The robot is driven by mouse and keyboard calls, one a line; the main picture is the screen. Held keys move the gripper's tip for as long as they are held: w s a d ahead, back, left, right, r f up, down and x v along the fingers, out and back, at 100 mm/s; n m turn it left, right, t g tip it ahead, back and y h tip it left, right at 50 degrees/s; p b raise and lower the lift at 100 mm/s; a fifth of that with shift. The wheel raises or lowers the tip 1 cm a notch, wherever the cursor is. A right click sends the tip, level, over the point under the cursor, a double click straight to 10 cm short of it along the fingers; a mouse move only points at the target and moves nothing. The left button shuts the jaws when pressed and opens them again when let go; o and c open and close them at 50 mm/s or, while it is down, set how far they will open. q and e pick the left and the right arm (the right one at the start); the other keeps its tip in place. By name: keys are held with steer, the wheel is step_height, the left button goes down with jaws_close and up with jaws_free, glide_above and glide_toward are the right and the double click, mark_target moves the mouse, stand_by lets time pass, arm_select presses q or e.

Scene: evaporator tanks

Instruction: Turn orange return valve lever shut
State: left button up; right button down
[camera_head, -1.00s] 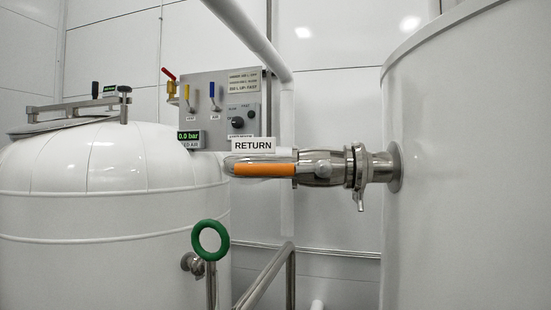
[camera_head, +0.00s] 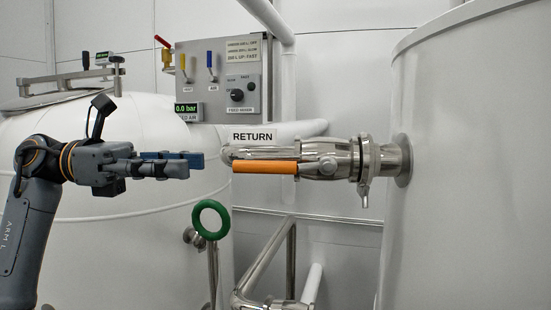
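The orange return valve lever (camera_head: 265,167) lies level along the steel valve body (camera_head: 318,160), in line with the pipe. A white RETURN label (camera_head: 254,135) sits just above it. My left gripper (camera_head: 192,163) comes in from the left at about the lever's height. Its blue-padded fingertips point right, a short gap left of the lever's free end in the picture, not seen touching it. The fingers show edge-on, so their opening is unclear. My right gripper is not in view.
A green ring handle (camera_head: 211,220) stands below the lever's left end. Steel rails (camera_head: 268,262) rise beneath the valve. A control panel (camera_head: 220,80) is behind, above left. A large white tank (camera_head: 455,170) fills the right; another tank (camera_head: 130,250) stands left.

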mark_target(293, 167)
arm_select(q)
steer(key=d+p, duration=0.1)
steer(key=d, duration=0.3)
steer(key=s+d+p, duration=0.1)
steer(key=d, duration=0.3)
steer(key=d+p, duration=0.2)
steer(key=d, duration=0.2)
steer(key=shift+s+d, duration=0.1)
steer(key=shift+s, duration=0.2)
steer(key=shift+d, duration=0.6)
jaws_close()
